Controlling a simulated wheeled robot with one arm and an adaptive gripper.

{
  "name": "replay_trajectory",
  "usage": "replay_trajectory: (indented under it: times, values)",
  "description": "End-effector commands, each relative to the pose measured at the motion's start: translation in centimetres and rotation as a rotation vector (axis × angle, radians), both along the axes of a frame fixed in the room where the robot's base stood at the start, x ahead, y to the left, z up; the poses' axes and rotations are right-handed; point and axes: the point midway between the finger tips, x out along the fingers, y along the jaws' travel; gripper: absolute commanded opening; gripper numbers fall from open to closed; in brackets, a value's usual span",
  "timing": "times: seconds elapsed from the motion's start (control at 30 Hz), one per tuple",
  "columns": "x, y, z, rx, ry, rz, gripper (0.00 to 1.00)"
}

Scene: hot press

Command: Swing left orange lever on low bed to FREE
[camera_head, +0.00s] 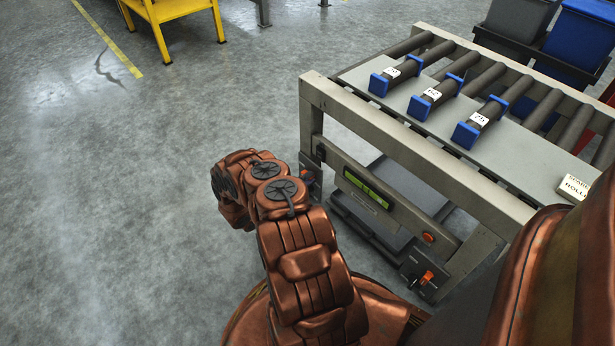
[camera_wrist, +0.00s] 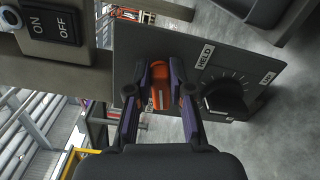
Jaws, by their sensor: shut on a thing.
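The left orange lever (camera_wrist: 158,84) shows in the wrist view on a dark panel (camera_wrist: 140,40). My gripper (camera_wrist: 161,88) has its two dark, purple-edged fingers around the lever, one on each side, and is shut on it. A HELD label (camera_wrist: 206,57) sits to the right of the fingers. I cannot make out a FREE label.
A black knob (camera_wrist: 226,98) with a scale sits right of the lever. An ON/OFF switch (camera_wrist: 52,24) is at upper left. In the head view, another orange lever (camera_head: 426,278) sits on the right-hand panel. The roller table (camera_head: 420,150) overhangs the bed. Floor (camera_head: 110,220) to the left is clear.

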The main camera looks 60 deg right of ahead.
Motion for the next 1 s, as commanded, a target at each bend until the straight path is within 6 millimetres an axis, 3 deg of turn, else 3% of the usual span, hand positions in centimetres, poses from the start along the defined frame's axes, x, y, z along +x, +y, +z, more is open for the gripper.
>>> replay_trajectory:
  times: [0.4,1.0]
  values:
    - [-0.53,-0.60,0.03,-0.068,-0.226,-0.012,0.00]
    - [-0.51,-0.74,-0.04,-0.084,-0.277,-0.013,0.00]
